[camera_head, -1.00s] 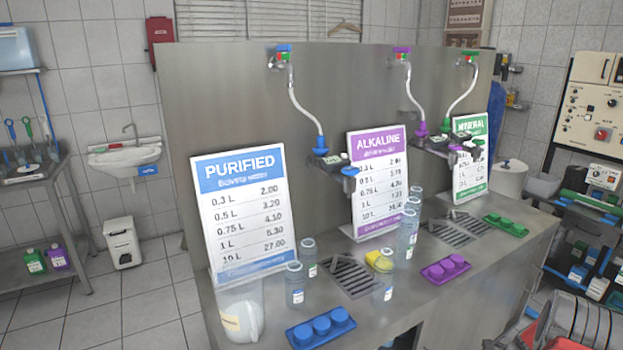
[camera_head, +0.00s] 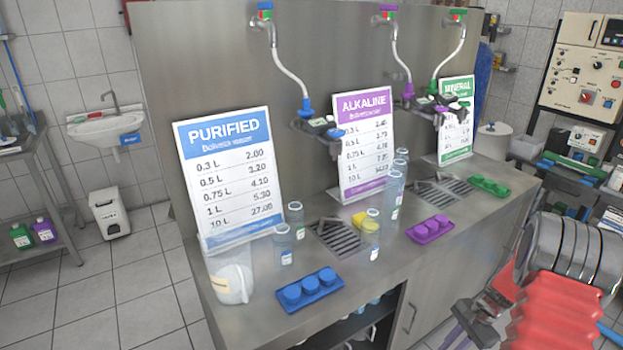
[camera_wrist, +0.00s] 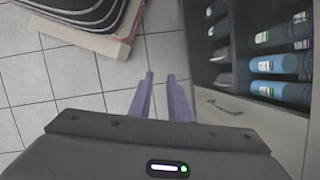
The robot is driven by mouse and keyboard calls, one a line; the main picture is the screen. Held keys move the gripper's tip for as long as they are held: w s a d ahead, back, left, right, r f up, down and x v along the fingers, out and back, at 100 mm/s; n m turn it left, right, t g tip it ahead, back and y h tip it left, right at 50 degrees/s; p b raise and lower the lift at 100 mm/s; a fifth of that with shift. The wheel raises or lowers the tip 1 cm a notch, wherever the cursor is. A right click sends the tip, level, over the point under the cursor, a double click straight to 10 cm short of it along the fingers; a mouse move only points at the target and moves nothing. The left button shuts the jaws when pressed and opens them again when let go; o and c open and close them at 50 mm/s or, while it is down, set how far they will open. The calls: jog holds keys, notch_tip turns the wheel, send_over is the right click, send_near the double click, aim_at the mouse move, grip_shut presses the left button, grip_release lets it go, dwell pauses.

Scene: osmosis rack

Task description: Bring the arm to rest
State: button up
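My gripper (camera_wrist: 160,78) shows in the wrist view as two purple fingers, a narrow gap between them. The floor shows through the gap, and nothing is held. In the head view my gripper (camera_head: 455,335) is low in the picture, right of centre, in front of the steel counter's (camera_head: 385,275) lower front. My red and grey arm comes in from the right edge. The fingers are partly cut off at the bottom there.
The counter carries a blue cap tray (camera_head: 311,290), a purple cap tray (camera_head: 430,231), a green cap tray (camera_head: 489,187), several clear bottles and price signs. An open shelf with blue bottles (camera_wrist: 280,64) lies right of the fingers in the wrist view. Tiled floor is clear below them.

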jog(key=s+a+r+n+t+h, duration=0.1)
jog(key=s+a+r+n+t, duration=0.1)
jog(key=s+a+r+n, duration=0.3)
jog(key=s+a+r+n+t+h, duration=0.1)
jog(key=s+a+r+n, duration=0.4)
jog(key=a+r, duration=0.8)
jog(key=s+a+r+n+t+h, duration=0.2)
jog(key=s+a+r+n, duration=0.3)
jog(key=r, duration=1.4)
jog(key=s+a, duration=0.2)
jog(key=a, duration=0.2)
jog(key=shift+s+t, duration=0.2)
jog(key=shift+t, duration=0.2)
jog(key=shift+d, duration=0.1)
